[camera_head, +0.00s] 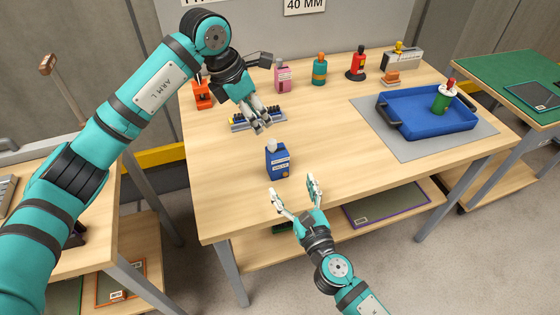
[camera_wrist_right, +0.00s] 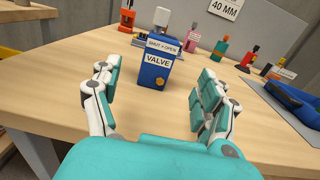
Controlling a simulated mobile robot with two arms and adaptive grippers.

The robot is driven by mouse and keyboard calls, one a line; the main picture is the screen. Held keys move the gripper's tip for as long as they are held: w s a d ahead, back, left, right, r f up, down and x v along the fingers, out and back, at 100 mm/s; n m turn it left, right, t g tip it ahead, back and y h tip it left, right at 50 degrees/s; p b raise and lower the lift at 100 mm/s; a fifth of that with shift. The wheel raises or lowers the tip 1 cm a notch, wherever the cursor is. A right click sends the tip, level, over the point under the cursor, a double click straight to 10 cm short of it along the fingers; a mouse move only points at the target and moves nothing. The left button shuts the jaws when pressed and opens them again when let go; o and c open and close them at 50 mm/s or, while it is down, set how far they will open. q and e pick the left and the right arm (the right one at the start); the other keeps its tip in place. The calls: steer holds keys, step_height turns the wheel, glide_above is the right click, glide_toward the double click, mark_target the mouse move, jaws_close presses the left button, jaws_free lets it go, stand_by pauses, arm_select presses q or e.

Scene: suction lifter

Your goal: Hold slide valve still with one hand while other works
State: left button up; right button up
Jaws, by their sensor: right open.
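The slide valve is a blue box (camera_head: 278,161) with a pale knob on top, standing upright on the wooden table. In the right wrist view the valve (camera_wrist_right: 155,66) shows a "VALVE" label and "SHUT" and "OPEN" markings. My right gripper (camera_head: 293,187) is open and empty at the table's front, just short of the valve and apart from it. In the right wrist view its fingers spread to both sides of the valve, nearer the camera. My left gripper (camera_head: 261,123) hangs over a low rack behind the valve. Its finger gap is unclear.
The low rack (camera_head: 240,125) holds small dark and yellow pieces. An orange item (camera_head: 203,94), pink bottle (camera_head: 282,77), teal bottle (camera_head: 320,70) and red item (camera_head: 357,66) line the back. A blue tray (camera_head: 425,124) holding a green object (camera_head: 442,99) sits right. Table around the valve is clear.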

mark_target(281, 164)
steer(key=x, duration=1.1)
steer(key=shift+w+a, duration=0.1)
steer(key=shift+w, duration=0.2)
steer(key=c, duration=1.4)
